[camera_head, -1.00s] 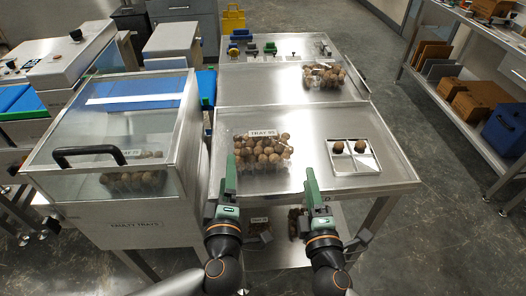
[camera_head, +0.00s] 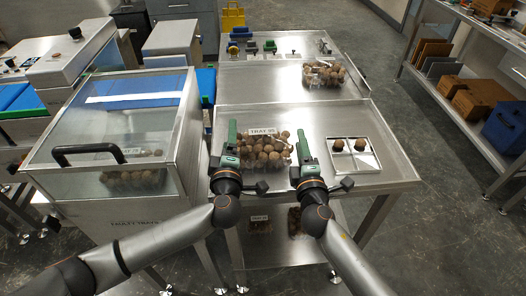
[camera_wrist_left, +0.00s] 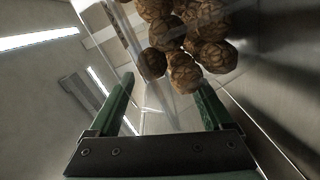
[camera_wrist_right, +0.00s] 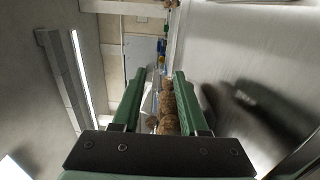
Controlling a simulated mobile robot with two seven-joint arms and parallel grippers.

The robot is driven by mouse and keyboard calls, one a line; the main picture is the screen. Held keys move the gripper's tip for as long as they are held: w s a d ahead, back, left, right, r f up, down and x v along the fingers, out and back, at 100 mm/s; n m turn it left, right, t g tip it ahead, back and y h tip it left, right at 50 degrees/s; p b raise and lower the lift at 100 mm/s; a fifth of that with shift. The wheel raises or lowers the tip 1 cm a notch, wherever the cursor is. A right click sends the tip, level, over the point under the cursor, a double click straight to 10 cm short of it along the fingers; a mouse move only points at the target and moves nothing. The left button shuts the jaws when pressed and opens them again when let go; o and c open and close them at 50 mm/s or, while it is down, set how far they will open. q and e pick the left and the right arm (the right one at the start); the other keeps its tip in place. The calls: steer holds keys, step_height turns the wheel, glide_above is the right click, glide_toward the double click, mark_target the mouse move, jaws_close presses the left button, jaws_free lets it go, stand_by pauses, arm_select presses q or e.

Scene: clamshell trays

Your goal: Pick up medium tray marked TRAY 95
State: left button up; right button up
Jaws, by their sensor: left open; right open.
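The tray marked TRAY 95 (camera_head: 262,132) is a clear clamshell filled with brown, round, textured pieces, on the steel table in the head view. My left gripper (camera_head: 230,138) is at the tray's left side, open. My right gripper (camera_head: 300,146) is at its right side, open. In the left wrist view the tray's brown pieces (camera_wrist_left: 188,45) show just beyond and between the open fingers (camera_wrist_left: 165,98). In the right wrist view brown pieces (camera_wrist_right: 168,112) show between the open fingers (camera_wrist_right: 160,85). Whether any finger touches the tray wall I cannot tell.
A small steel tray with two brown pieces (camera_head: 354,157) lies to the right. Another filled clamshell (camera_head: 324,72) stands at the back of the table. A glass-lidded box (camera_head: 120,125) stands close on the left. More clamshells sit on the shelf below (camera_head: 260,226).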

arm_select(q)
steer(key=shift+w, duration=0.25)
arm_select(e)
steer(key=shift+w, duration=0.25)
arm_select(q)
steer(key=shift+c, duration=0.4)
arm_select(e)
steer(key=shift+c, duration=0.3)
arm_select(q)
steer(key=c, duration=0.6)
arm_select(e)
steer(key=c, duration=0.6)
arm_select(q)
jaws_close()
arm_select(e)
jaws_close()
arm_select(q)
steer(key=shift+d, duration=0.1)
arm_select(e)
steer(key=shift+a, duration=0.1)
